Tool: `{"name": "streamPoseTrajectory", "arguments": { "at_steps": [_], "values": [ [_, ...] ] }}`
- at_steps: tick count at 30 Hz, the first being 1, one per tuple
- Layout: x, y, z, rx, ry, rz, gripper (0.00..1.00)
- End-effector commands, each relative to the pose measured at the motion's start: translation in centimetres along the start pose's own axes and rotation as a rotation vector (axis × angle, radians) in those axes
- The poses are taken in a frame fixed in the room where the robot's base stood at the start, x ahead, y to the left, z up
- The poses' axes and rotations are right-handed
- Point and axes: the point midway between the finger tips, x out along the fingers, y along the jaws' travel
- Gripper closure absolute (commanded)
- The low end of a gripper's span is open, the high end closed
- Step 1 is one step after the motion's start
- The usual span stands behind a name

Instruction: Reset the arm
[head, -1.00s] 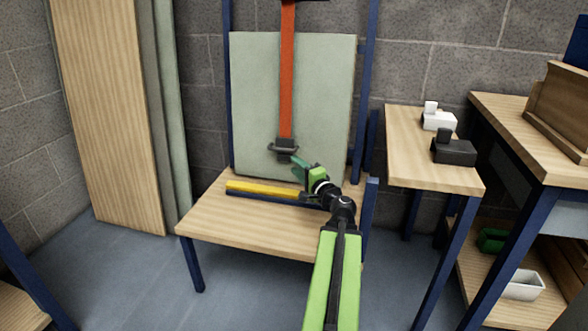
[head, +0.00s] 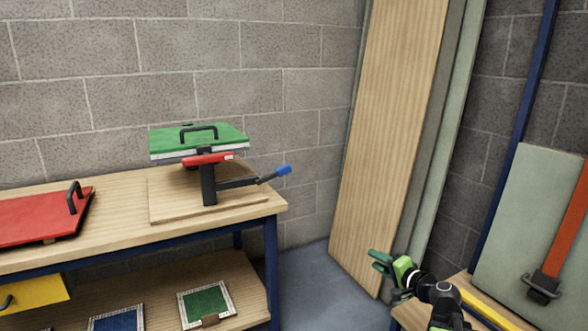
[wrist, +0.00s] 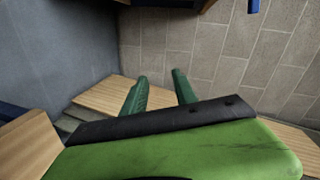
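My gripper (head: 380,262) shows at the lower right of the head view, green with a black wrist, held in front of the leaning boards and above the floor. In the wrist view its two green fingers (wrist: 160,92) stand apart with nothing between them, so it is open and empty. Most of my arm is cut off by the bottom edge of the head view.
A workbench (head: 110,238) at left carries a press with a green lid (head: 200,142) and blue-tipped lever, and a red panel (head: 38,218). Tall boards (head: 385,140) lean in the corner. A low wooden table with a yellow bar (head: 485,310) is at lower right. Floor shows between.

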Motion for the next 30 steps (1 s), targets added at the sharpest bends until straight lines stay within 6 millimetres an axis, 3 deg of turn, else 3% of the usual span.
{"name": "streamPoseTrajectory", "arguments": {
  "at_steps": [1, 3, 6, 9, 12, 15, 18, 21, 22, 24, 30],
  "values": [
    [1.8, -2.5, 3.8, -0.058, -0.097, 0.032, 0.66],
    [3.7, -3.6, 9.2, -0.148, -0.228, 0.092, 0.66],
    [4.8, -4.1, 16.2, -0.286, -0.410, 0.192, 0.66],
    [4.4, -3.5, 22.2, -0.440, -0.588, 0.323, 0.66],
    [2.6, -1.4, 25.3, -0.572, -0.723, 0.474, 0.66],
    [0.1, 1.3, 25.6, -0.671, -0.811, 0.639, 0.66],
    [-3.1, 4.5, 23.7, -0.728, -0.863, 0.824, 0.66],
    [-6.7, 6.5, 21.9, -0.758, -0.913, 1.013, 0.66],
    [-7.8, 6.7, 22.0, -0.736, -0.940, 1.056, 0.66],
    [-8.2, 3.2, 21.1, -0.741, -0.933, 1.041, 0.66],
    [-9.4, -2.3, 19.5, -0.741, -0.931, 1.037, 0.66]
  ]
}}
